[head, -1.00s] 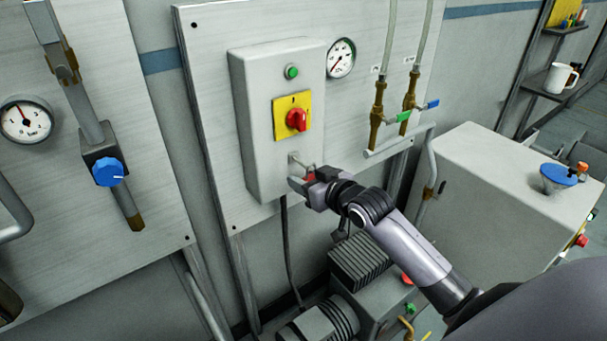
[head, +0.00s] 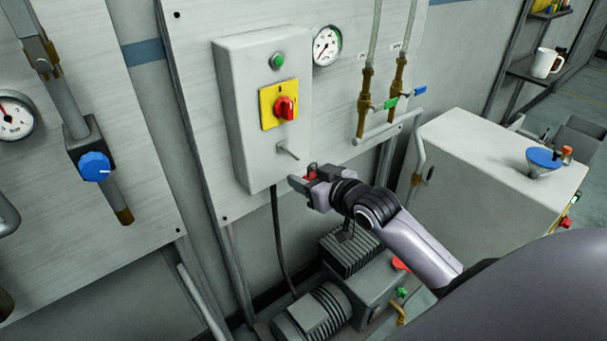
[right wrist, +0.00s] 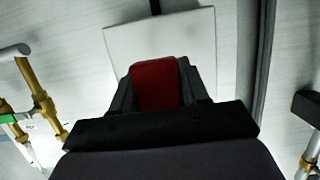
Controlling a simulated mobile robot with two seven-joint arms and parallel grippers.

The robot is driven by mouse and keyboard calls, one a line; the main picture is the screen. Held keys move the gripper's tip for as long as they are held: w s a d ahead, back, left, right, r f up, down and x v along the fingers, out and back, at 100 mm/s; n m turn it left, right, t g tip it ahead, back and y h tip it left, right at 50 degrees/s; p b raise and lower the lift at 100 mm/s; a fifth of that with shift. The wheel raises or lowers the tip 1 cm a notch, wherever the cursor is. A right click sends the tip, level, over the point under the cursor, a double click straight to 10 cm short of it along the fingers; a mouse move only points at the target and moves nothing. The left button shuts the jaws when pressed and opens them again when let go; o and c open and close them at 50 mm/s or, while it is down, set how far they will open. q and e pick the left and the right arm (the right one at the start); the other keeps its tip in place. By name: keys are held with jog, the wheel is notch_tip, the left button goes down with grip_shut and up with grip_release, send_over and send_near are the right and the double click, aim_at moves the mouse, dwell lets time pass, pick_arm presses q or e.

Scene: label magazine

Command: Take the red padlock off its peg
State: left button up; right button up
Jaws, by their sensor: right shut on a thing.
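The red padlock (right wrist: 156,84) is between the fingers of my right gripper (head: 305,177), which is shut on it. In the head view only a small red part of the padlock (head: 312,174) shows; the fingers hide the rest, and I cannot make out its shackle. The peg (head: 288,151) sticks out bare from the front of the grey switch box (head: 240,130), below the red rotary switch. The gripper and padlock are in front of the box, below and to the right of the peg, and appear apart from it. My left gripper is not in view.
The red switch (head: 286,108) on its yellow plate and a green button (head: 277,61) are above the peg. Pipes with green- and blue-handled valves (head: 391,103) are to the right. A motor (head: 315,312) stands below, a grey cabinet (head: 470,190) at the right.

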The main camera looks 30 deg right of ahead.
jog(key=shift+s+d, duration=0.15)
jog(key=shift+s, duration=0.9)
